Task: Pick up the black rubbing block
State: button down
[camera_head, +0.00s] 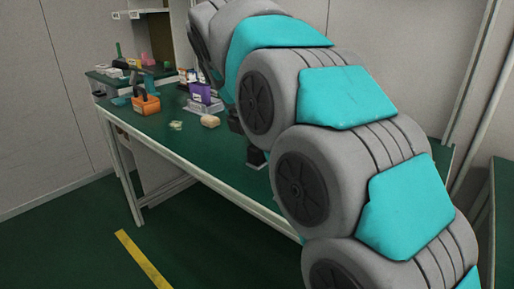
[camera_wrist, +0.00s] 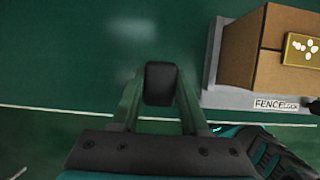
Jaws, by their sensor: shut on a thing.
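The black rubbing block (camera_wrist: 160,78) is a small dark block with rounded corners, seen in the wrist view. My gripper (camera_wrist: 159,92) is shut on it, with one finger along each side. Behind it lies the green bench top (camera_wrist: 70,60); I cannot tell whether the block is clear of it or touching. In the head view my arm hides much of the bench's right side. A small dark shape (camera_head: 256,156) shows beside the arm there, and I cannot tell whether it is the block or part of my gripper.
In the wrist view a brown box (camera_wrist: 250,45) sits on a grey tray (camera_wrist: 213,97) labelled "FENCE", close right of the gripper. In the head view an orange bin (camera_head: 146,106), a purple item (camera_head: 201,93) and a tan block (camera_head: 210,121) stand further along. The bench's near left stretch is clear.

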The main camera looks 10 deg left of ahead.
jog(key=s+d, duration=0.2)
jog(key=s, duration=0.2)
jog(key=s+d+r, duration=0.1)
jog(key=s+d, duration=0.2)
jog(key=s, duration=0.1)
jog(key=s+d+b, duration=0.1)
jog(key=s+d, duration=0.2)
jog(key=s, duration=0.1)
jog(key=shift+s+r, duration=0.15)
jog(key=shift+r, duration=0.1)
